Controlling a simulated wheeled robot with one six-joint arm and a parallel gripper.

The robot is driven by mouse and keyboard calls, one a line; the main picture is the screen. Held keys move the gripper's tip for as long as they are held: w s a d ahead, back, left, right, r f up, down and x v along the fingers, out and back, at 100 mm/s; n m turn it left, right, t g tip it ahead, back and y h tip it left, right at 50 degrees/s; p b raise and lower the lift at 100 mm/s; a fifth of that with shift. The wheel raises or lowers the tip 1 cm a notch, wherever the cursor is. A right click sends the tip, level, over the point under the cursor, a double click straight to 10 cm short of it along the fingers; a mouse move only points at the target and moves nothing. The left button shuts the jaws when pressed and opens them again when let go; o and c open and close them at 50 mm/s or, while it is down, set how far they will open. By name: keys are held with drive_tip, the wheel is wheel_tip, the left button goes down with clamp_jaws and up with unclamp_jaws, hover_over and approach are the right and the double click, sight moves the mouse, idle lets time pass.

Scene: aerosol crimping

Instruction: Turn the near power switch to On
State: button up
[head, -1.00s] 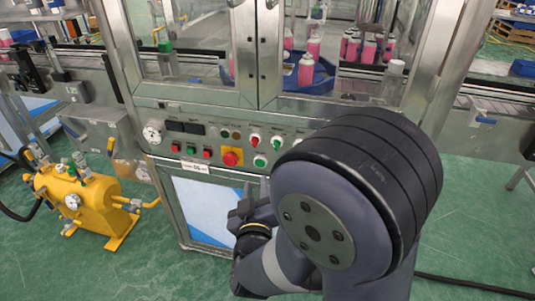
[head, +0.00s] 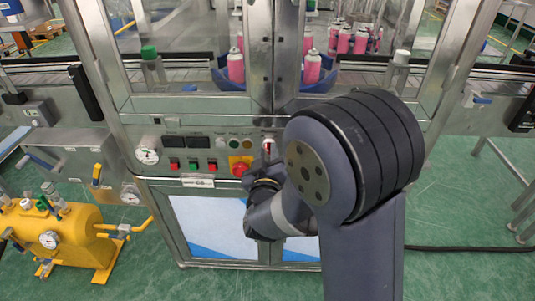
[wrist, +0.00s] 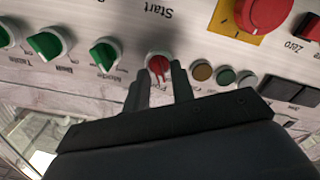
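A red rotary switch (wrist: 158,66) on the grey control panel (wrist: 95,20) is in the middle of the wrist view. Its narrow handle points roughly up and down there. It also shows in the head view (head: 268,142), partly hidden by my arm. My gripper (wrist: 161,78) is at the panel, its two fingers apart on either side of this switch. Contact with the handle cannot be told. In the head view my gripper (head: 267,157) is mostly hidden behind my wrist. The label of the red switch is not readable.
Green rotary switches (wrist: 48,44) sit to the left in the wrist view. A red emergency button (head: 239,168) on a yellow plate is close by. Small round lamps (wrist: 225,75) sit beside the red switch. A yellow tank (head: 50,238) stands at lower left.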

clamp_jaws()
drive_tip(key=shift+b, duration=0.35)
drive_tip(key=shift+f+m+b, duration=0.15)
drive_tip(key=shift+m+b, duration=0.9)
drive_tip(key=shift+m, duration=0.05)
drive_tip(key=shift+d+m+b, duration=0.2)
drive_tip(key=shift+m+b, duration=4.1)
drive_tip(key=shift+m, duration=0.5)
drive_tip(key=shift+o, duration=0.9)
unclamp_jaws()
